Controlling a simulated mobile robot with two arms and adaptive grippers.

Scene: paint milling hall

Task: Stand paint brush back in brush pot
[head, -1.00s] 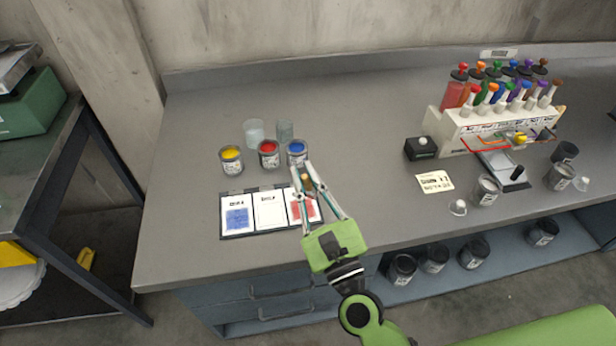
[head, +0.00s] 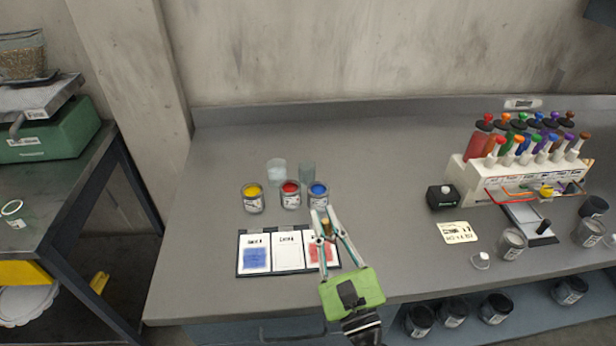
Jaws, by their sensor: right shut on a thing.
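My right gripper (head: 322,213) reaches over the bench from the bottom of the head view. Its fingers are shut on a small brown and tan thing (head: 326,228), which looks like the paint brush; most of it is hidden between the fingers. The fingertips are over the upper edge of the red swatch card, just in front of the blue paint can (head: 318,194). Two clear empty vessels stand behind the cans: a paler one (head: 277,171) and a greyer one (head: 307,173). I cannot tell which is the brush pot. My left gripper is not in view.
Yellow (head: 253,198) and red (head: 290,195) paint cans stand left of the blue one. A swatch board (head: 288,252) lies in front. A white rack (head: 470,178) of coloured bottles and a black box (head: 441,197) are at right. The bench left of the cans is clear.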

